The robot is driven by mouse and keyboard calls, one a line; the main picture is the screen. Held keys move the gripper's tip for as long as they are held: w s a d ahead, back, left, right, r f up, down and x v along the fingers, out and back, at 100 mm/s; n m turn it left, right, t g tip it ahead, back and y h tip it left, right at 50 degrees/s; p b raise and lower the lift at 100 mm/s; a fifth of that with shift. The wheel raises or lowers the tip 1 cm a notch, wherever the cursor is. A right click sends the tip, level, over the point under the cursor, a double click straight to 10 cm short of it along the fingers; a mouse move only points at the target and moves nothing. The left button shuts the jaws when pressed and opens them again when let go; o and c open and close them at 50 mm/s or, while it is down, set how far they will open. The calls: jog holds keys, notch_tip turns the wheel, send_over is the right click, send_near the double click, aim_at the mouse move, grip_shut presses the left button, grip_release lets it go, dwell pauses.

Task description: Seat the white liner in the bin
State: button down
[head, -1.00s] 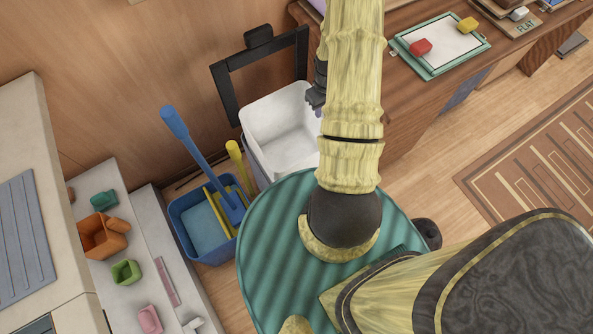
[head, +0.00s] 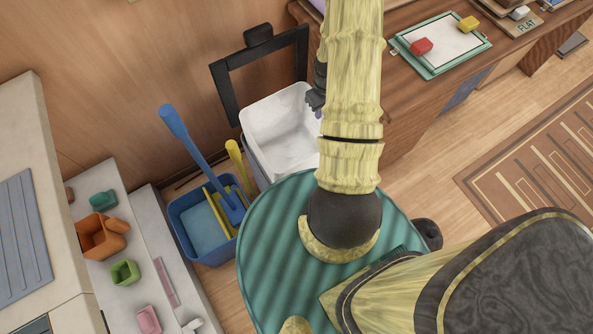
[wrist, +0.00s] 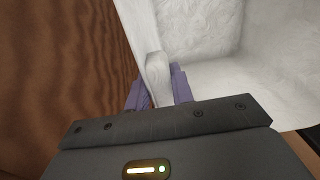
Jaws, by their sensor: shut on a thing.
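The white liner (head: 283,130) is an open, box-shaped tub with a crumpled-looking inside, at the upper middle of the head view. It sits at the mouth of the bin (head: 251,150), whose grey side shows below the liner's left edge. A dark frame, which looks like the bin's raised lid (head: 229,96), stands behind it. My gripper (wrist: 158,92) is shut on the liner's rim in the wrist view, with the purple fingers on either side of it. The liner's inner walls (wrist: 195,30) fill the upper right there. My arm hides the liner's right side in the head view, so its full depth cannot be told.
A blue bucket (head: 184,220) with a blue-handled brush and a yellow tool stands left of the bin. A wooden desk (head: 400,104) with a green-edged tray (head: 440,62) is at the right. A wood wall (head: 170,60) is close behind.

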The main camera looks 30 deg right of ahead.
notch_tip(320, 180, down, 8)
jog(key=b, duration=0.4)
jog(key=shift+r+b, duration=0.15)
jog(key=shift+b, duration=0.25)
dwell(6.8)
